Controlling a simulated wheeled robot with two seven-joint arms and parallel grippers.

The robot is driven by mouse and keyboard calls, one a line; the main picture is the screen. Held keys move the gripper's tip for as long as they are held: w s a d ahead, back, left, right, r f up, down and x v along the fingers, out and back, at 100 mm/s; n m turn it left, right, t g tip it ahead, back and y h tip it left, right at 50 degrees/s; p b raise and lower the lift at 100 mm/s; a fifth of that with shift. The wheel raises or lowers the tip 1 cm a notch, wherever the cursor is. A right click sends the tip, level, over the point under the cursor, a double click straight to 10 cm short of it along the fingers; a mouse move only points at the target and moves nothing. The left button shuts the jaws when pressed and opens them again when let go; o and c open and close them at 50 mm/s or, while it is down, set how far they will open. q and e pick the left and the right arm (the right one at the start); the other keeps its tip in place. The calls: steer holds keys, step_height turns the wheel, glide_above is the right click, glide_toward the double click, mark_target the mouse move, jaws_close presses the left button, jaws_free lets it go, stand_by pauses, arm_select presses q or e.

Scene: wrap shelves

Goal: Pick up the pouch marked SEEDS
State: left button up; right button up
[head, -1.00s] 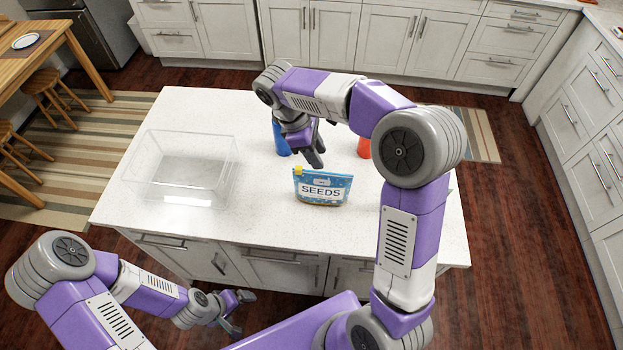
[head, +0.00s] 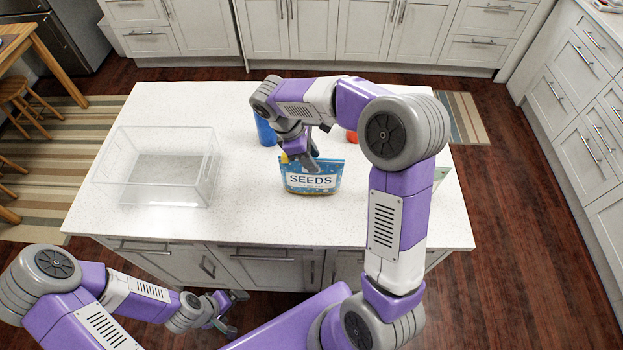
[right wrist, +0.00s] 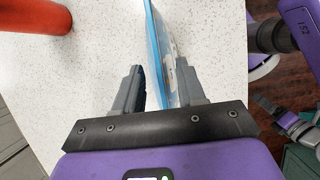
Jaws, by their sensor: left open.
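The pouch marked SEEDS (head: 311,183), blue with a white label, stands upright on the white counter. My right gripper (head: 301,160) is at its top edge, pointing down. In the right wrist view the pouch (right wrist: 160,55) shows edge-on between the two fingers of my right gripper (right wrist: 157,88). The fingers are apart, with a gap on the left side and the pouch close to the right finger. My left gripper (head: 233,312) is open and empty, low in front of the counter, away from the pouch.
A clear open-topped bin (head: 120,190) stands at the counter's left. A blue object (head: 265,130) stands behind the pouch, and a red one (head: 352,136) is partly hidden by my right arm; red also shows in the right wrist view (right wrist: 35,15). Counter between bin and pouch is clear.

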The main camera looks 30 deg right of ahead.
steer(key=shift+s+d+f, duration=0.1)
steer(key=shift+s+f, duration=0.05)
steer(key=shift+f, duration=0.05)
jaws_close()
stand_by(1.3)
